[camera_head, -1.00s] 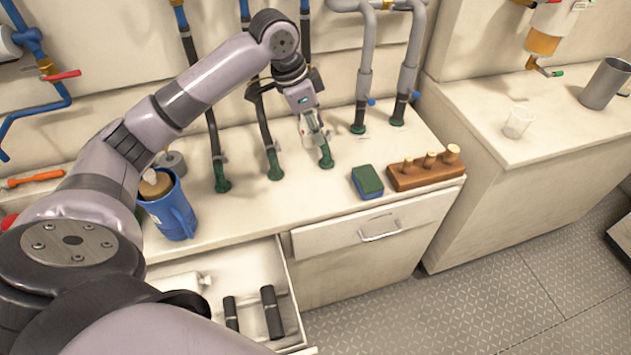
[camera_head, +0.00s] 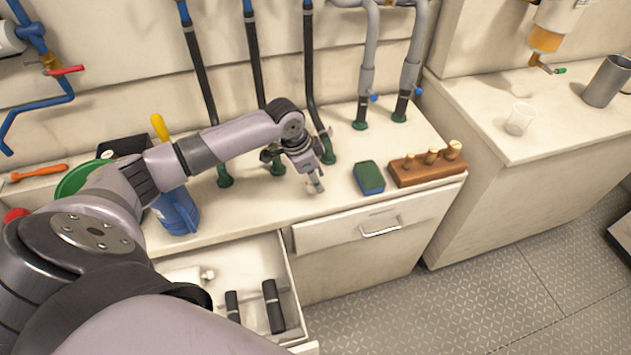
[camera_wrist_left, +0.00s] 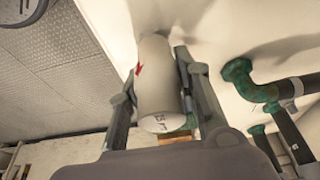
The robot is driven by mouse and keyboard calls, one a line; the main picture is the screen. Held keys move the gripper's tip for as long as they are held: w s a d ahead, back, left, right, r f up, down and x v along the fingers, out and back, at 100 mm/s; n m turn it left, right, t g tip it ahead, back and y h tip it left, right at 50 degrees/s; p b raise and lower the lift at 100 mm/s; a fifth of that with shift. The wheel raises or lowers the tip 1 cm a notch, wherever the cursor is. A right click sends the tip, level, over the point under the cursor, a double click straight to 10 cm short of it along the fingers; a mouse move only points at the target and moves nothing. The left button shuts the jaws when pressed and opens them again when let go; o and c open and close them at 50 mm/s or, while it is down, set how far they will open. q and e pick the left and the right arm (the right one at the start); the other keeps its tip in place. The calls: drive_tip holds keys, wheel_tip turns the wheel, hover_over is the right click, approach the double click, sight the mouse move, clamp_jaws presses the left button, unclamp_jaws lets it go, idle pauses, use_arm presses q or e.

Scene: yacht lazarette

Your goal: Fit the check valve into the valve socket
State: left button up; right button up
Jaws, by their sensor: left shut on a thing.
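My left gripper (camera_head: 315,182) is shut on the check valve, over the front part of the counter. In the left wrist view the check valve (camera_wrist_left: 158,85) is a pale cylinder with a red mark and dark lettering, between the two fingers. In the head view the gripper mostly hides it. Several dark hoses end in green fittings on the counter; one fitting (camera_head: 328,156) is just behind the gripper. A green elbow fitting (camera_wrist_left: 247,80) shows right of the gripper in the left wrist view, apart from the valve. I cannot tell which fitting is the valve socket. My right gripper is not in view.
A green-topped blue block (camera_head: 368,177) and a brown peg rack (camera_head: 425,170) stand right of the gripper. A blue jug (camera_head: 178,212) stands left. Below, an open drawer (camera_head: 290,285) holds black cylinders. Hoses rise behind the gripper. Bare counter lies in front.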

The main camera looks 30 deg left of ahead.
use_arm(q)
drive_tip(key=shift+f, duration=0.8)
drive_tip(key=o, duration=1.1)
drive_tip(key=shift+f, duration=0.15)
drive_tip(key=shift+o, duration=0.2)
drive_tip(key=v, duration=1.2)
drive_tip(key=shift+r, duration=0.2)
